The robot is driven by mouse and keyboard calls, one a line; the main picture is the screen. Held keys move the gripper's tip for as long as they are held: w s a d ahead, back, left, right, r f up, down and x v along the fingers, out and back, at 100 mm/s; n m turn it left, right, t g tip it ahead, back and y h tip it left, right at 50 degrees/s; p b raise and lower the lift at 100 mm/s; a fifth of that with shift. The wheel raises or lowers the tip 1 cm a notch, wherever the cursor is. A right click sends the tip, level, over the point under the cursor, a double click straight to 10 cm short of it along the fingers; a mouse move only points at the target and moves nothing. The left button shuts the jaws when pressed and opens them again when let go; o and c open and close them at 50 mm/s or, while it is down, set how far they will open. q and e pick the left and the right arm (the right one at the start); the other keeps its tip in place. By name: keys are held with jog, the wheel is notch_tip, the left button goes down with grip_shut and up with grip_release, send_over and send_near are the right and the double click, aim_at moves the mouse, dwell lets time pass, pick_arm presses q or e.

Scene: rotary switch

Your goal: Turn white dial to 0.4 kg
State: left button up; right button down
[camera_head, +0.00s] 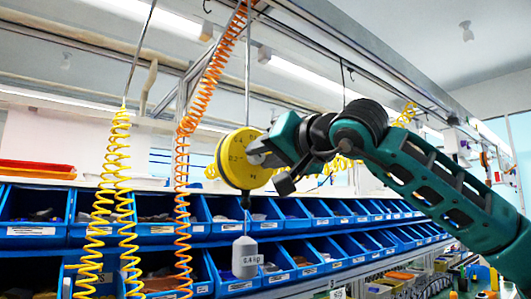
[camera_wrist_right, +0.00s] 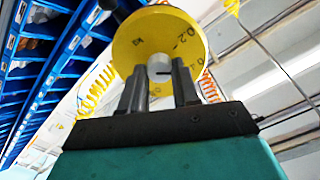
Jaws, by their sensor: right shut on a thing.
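A round yellow scale (camera_head: 236,160) with black numbers hangs from a rod in the middle of the head view. A grey weight (camera_head: 246,258) hangs below it on a hook. My right gripper (camera_head: 262,150) reaches the face of the scale from the right. In the right wrist view the yellow face (camera_wrist_right: 185,38) shows markings including 0.2, and the white dial (camera_wrist_right: 160,68) sits at its centre. The right gripper's two dark fingers (camera_wrist_right: 159,82) are shut on the white dial, one on each side. The dial's pointer reading cannot be made out. My left gripper is not in view.
Coiled orange (camera_head: 183,150) and yellow (camera_head: 105,200) hoses hang to the left of the scale. Rows of blue bins (camera_head: 35,229) with small parts stand behind and below. Overhead rails run above my arm.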

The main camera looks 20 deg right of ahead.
jog(key=shift+f, duration=0.1)
dwell(0.3)
jog(key=c, duration=0.8)
grip_release()
jog(key=b+v, duration=0.2)
jog(key=v, duration=1.1)
jog(key=shift+b, duration=0.4)
